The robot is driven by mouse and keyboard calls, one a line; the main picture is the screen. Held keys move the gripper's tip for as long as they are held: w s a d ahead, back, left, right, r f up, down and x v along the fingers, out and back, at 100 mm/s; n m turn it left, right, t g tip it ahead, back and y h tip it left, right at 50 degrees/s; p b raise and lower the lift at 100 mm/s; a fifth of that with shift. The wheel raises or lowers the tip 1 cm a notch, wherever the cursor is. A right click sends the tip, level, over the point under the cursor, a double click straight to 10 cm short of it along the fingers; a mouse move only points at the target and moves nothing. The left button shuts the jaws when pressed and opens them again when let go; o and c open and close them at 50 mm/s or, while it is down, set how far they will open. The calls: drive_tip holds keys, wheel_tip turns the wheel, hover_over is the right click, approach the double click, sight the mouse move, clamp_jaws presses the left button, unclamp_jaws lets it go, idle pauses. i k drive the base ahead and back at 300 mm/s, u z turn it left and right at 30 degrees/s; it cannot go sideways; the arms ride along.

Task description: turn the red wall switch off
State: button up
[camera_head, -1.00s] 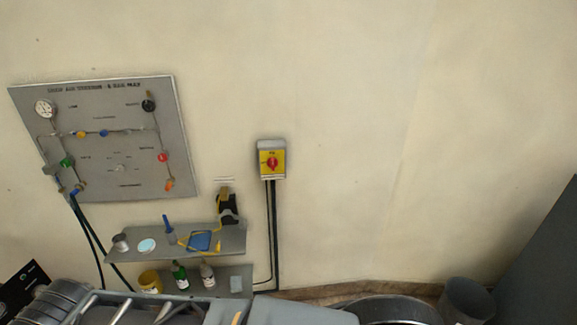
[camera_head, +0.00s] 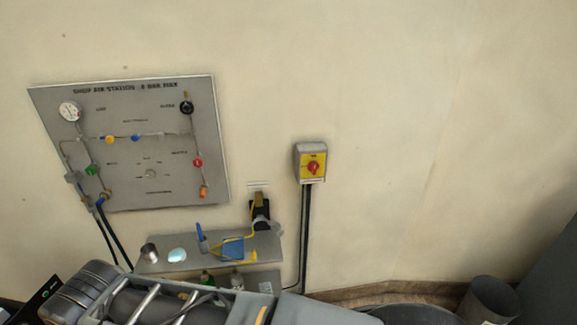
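The red wall switch (camera_head: 313,167) is a red rotary knob on a yellow plate in a grey box. The box is fixed to the cream wall, right of the panel, with dark cables running down from it. The knob's marks are too small to read, so I cannot tell its position. My gripper is not in view. Grey parts along the bottom edge look like my own body or arm, and they stay well below the switch.
A grey gauge panel (camera_head: 135,150) with coloured valves hangs on the left. Below it a shelf (camera_head: 190,262) holds a cup, a blue item and yellow cord. A grey bin (camera_head: 490,300) stands lower right. The wall around the switch is clear.

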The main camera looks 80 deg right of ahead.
sight(313, 166)
drive_tip(key=i, duration=1.1)
drive_tip(key=z, duration=3.75)
drive_tip(key=i, duration=0.5)
drive_tip(key=u, duration=0.05)
